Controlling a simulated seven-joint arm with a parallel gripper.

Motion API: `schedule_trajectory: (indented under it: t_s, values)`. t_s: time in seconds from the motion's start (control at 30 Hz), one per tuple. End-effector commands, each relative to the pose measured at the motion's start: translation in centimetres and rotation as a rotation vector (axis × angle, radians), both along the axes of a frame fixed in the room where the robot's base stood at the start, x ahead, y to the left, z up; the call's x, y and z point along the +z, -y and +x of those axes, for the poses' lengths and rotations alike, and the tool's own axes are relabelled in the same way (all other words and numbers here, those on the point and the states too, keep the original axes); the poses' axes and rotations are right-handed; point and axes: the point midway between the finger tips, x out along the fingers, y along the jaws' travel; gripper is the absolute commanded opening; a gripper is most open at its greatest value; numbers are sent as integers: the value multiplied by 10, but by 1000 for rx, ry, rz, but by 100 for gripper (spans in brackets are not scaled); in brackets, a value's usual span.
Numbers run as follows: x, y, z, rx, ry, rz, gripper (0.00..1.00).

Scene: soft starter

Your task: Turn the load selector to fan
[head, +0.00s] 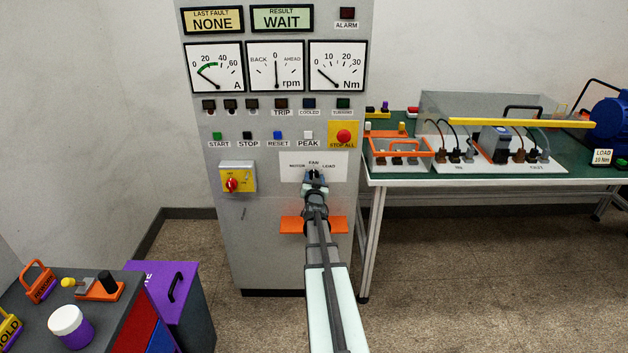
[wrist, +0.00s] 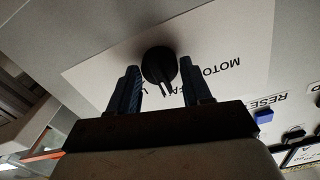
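The load selector is a black round knob (wrist: 160,66) on a white label plate (head: 295,160) marked MOTOR, FAN and LOAD on the grey cabinet. In the wrist view its narrow grip points toward the lower edge, near the partly hidden FAN letters. I cannot tell its exact setting. My gripper (head: 315,176) reaches the plate and hides most of the knob in the head view. In the wrist view my gripper (wrist: 160,68) is open, with one finger on each side of the knob and gaps between. Whether the fingertips reach around it is unclear.
A red rotary switch on a yellow plate (head: 238,177) is left of the selector. The STOP ALL button (head: 343,136) is just above right, with a row of push buttons above. An orange ledge (head: 292,225) sits below. A bench (head: 480,177) stands at right.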

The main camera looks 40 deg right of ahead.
Motion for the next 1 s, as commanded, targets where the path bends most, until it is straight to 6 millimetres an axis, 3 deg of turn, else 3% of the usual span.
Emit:
schedule_trajectory:
  t_s: [0.2,0.67,1.0]
  values:
    - [0,0,0,0,0,0,69]
    - [0,-8,-8,0,-1,-1,69]
    - [2,-45,-45,0,0,-1,69]
